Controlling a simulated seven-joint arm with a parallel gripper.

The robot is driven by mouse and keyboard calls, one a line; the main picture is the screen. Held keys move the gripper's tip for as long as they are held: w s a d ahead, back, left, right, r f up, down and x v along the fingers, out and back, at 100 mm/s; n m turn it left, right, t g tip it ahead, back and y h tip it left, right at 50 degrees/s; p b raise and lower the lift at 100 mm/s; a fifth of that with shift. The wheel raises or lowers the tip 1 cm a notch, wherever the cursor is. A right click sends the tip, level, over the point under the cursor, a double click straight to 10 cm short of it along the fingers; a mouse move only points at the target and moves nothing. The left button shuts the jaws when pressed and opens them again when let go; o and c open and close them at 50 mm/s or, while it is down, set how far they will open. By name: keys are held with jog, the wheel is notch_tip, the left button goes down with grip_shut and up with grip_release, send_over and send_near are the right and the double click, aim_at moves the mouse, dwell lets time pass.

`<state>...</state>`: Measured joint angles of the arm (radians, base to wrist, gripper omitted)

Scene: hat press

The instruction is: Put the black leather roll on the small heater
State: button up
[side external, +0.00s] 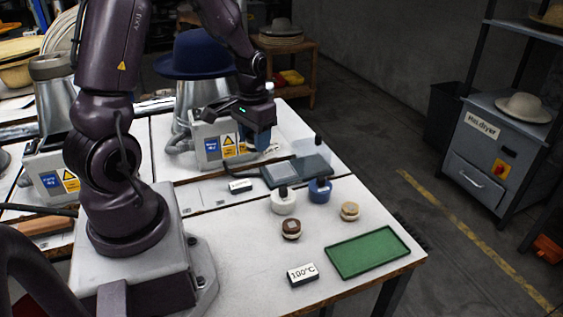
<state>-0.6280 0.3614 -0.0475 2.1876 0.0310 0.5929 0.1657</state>
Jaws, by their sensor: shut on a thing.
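My gripper (262,147) hangs over the back part of the table, in front of the grey machine with warning labels. It is shut on a small dark thing, taken to be the black leather roll, which is hard to make out against the dark fingers. No other black roll shows on the table. A low, dark-framed plate with a grey top (279,175), which looks like the small heater, lies on the table below and slightly right of my gripper. My gripper is above the table and appears apart from this plate.
A dark flat block (313,165) adjoins the plate. White (284,204) and blue (320,191) bottles stand in front. Brown (291,229) and cream (350,211) rolls, a green tray (368,252) and a 100°C sign (302,274) lie nearer. A blue hat (203,54) sits behind.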

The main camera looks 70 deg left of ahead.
jog(key=w+a+f, duration=0.2)
jog(key=w+a, duration=0.1)
jog(key=w, duration=0.1)
send_over(281, 171)
notch_tip(281, 171, down, 6)
jog(key=shift+d+f, duration=0.1)
jog(key=shift+f, duration=1.6)
jog(key=shift+f, duration=0.55)
jog(key=o, duration=0.9)
